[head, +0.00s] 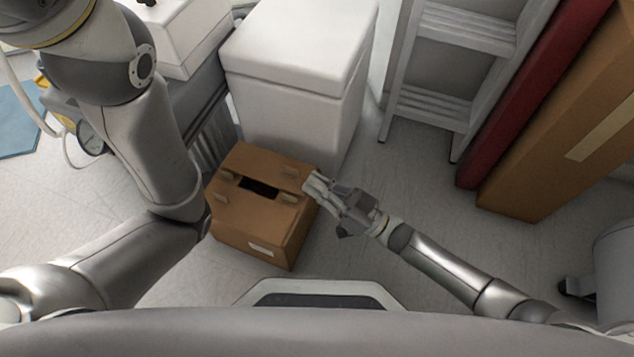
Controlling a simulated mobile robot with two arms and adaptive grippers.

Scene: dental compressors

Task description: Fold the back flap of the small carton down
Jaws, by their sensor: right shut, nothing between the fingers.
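The small brown carton (256,231) stands on the floor in the middle of the head view, a pale label on its front side. Its back flap (262,161) lies about level across the rear of the top. A front panel lies opposite, with a dark slot between them and several small tan tabs beside the slot. My right gripper (314,183) is shut and empty at the carton's right top edge, close to the back flap's right end. I cannot tell whether it touches. My left arm comes in at the left; its gripper is out of view.
A white lidded bin (290,95) stands right behind the carton. A step ladder (440,75), a red panel (535,90) and a tall brown box (570,120) stand at the right. A gauge (90,138) is at the left.

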